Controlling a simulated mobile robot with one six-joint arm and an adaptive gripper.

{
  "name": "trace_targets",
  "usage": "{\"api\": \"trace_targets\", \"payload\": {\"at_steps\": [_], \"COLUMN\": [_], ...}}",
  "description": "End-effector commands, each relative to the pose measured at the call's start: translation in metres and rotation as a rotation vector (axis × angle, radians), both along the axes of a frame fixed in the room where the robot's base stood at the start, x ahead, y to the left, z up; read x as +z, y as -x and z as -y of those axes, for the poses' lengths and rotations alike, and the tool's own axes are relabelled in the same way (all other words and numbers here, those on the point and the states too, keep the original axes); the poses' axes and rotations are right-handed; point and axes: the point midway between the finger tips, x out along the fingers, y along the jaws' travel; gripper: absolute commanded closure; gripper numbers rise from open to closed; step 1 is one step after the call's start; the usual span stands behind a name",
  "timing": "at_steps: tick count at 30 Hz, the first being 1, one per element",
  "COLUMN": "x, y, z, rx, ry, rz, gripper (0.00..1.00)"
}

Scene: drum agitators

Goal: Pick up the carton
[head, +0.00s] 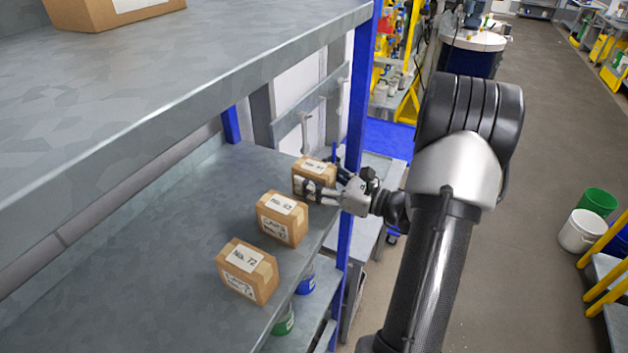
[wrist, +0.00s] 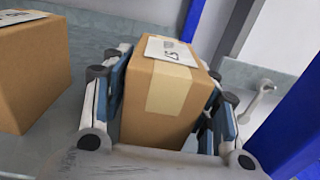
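Three brown cartons with white labels stand in a row along the edge of the grey metal shelf. The farthest carton (head: 314,168) is at my gripper (head: 322,190), and its label is too small to read surely. In the wrist view this carton (wrist: 160,103) stands between the two fingers of my gripper (wrist: 168,112), with a finger pad close along each side. I cannot tell whether both pads press on it. It appears to rest on the shelf, though its underside is hidden. The middle carton (head: 282,218) and the nearest carton (head: 247,272) stand apart from my gripper.
The lower shelf (head: 130,235) is bare behind the cartons. An upper shelf (head: 180,65) hangs over it, holding a larger box (head: 110,12). In the wrist view a neighbouring carton (wrist: 30,70) is at the left.

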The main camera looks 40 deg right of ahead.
Motion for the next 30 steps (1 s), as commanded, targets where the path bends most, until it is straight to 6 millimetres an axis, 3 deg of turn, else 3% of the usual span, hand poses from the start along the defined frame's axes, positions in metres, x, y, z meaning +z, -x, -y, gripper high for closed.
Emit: {"api": "trace_targets", "payload": {"at_steps": [15, 25, 30], "x": [0.0, 0.005, 0.023], "y": [0.0, 0.0, 0.0], "z": [0.0, 0.0, 0.0], "rx": [0.0, 0.0, 0.0], "ry": [0.0, 0.001, 0.004], "rz": [0.0, 0.001, 0.004], "gripper": [0.83, 0.83, 0.83]}}
